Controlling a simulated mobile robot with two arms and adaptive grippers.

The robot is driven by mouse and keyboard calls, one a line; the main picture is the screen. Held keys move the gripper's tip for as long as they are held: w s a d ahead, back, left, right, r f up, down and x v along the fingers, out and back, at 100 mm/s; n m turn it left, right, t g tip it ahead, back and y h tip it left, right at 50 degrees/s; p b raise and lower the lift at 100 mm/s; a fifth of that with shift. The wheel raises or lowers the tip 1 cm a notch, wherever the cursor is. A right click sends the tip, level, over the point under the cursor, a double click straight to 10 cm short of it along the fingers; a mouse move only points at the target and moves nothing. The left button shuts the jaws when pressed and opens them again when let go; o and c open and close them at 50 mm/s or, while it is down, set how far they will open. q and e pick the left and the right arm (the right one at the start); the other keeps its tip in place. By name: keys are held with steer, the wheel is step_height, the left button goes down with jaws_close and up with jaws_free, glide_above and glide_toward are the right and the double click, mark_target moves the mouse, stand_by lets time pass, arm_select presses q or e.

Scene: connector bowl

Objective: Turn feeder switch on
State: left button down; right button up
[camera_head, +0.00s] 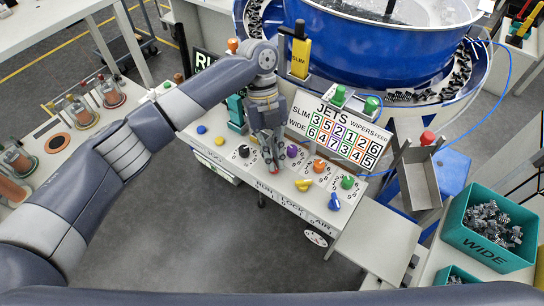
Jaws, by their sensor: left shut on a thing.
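The white control panel (237,165) stands in the middle with coloured knobs on its top. My left gripper (272,165) points down onto the panel. It is shut on a small red knob (271,170), mostly hidden by the fingers. A black knob (244,151) is to its left and a purple knob (292,151) to its right. An orange knob (319,166), a green knob (347,182), a yellow knob (303,185) and a blue knob (334,202) sit further right. I cannot read which control is the feeder switch. My right gripper is not in view.
A numbered board (338,133) reading JETS, WIPERS and FEED stands behind the knobs. The big blue bowl (372,48) is behind it. A metal chute (418,172) and a teal WIDE bin (489,227) are at the right. Grey floor is open in front.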

arm_select(q)
steer(key=shift+m, duration=0.3)
stand_by(0.4)
steer(key=c, duration=1.7)
jaws_free()
steer(key=shift+w+r, duration=0.1)
steer(key=shift+r, duration=0.1)
steer(key=v, duration=1.1)
steer(key=shift+w+r, duration=0.1)
steer(key=shift+r, duration=0.25)
